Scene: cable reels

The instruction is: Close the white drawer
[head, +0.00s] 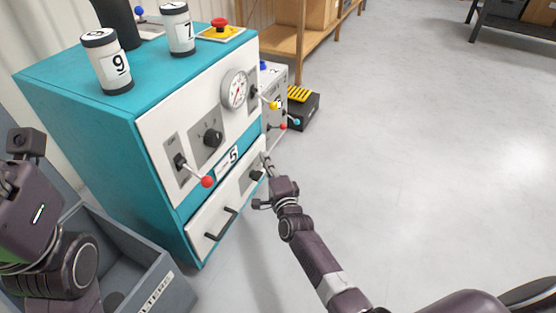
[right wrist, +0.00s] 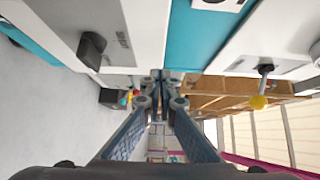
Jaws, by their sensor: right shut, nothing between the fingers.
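The white drawer (head: 200,225) is the low white front on the teal cabinet, with a dark bar handle (head: 222,224) and a black knob (head: 257,175) at its right end. I cannot tell whether its front is fully flush with the cabinet. My right gripper (head: 266,163) is shut and empty at the drawer's right end, close to the knob; contact is unclear. In the right wrist view the shut fingers (right wrist: 161,78) point along the white front, with the black knob (right wrist: 92,50) to their left. Of my left arm only links show; its gripper is out of view.
The teal cabinet (head: 85,140) carries labelled canisters (head: 108,62) and a red stop button (head: 220,24). A red-tipped lever (head: 207,181) sticks out above the drawer. A grey bin (head: 160,285) stands at lower left. The floor to the right is clear.

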